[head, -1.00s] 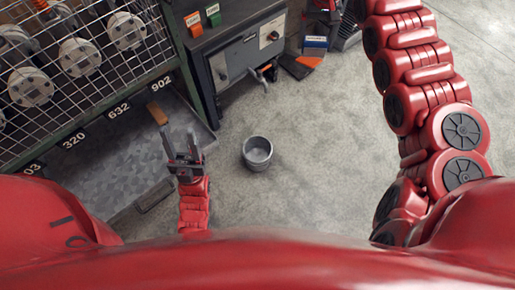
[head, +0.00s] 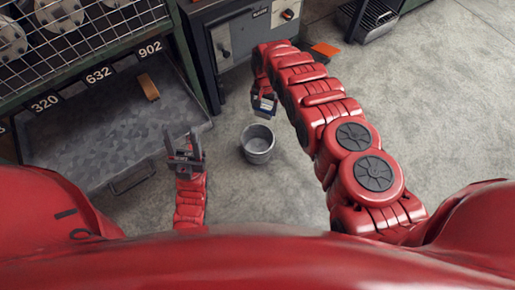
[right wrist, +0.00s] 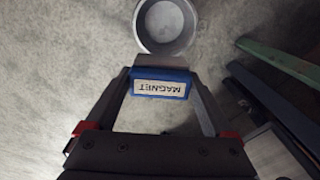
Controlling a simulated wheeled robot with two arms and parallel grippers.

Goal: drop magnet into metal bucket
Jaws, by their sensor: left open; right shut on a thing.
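The metal bucket (head: 257,157) is a grey open pail on the floor near the middle of the head view; it also shows at the top of the right wrist view (right wrist: 140,28). It looks empty. My right gripper (head: 264,104) is shut on the magnet (right wrist: 161,84), a blue and grey block with a white label reading MAGNET. In the head view the magnet (head: 263,111) is just above the bucket in the picture, near its far side; the height between them is hard to tell. My left gripper (head: 184,148) is open and empty, left of the bucket.
A grey tray (head: 100,142) with an orange-brown block (head: 148,87) lies at the left below a wire cage (head: 70,45). A dark cabinet (head: 232,40) stands behind the bucket. An orange item (head: 325,49) lies beyond my right arm. Floor right of the bucket is clear.

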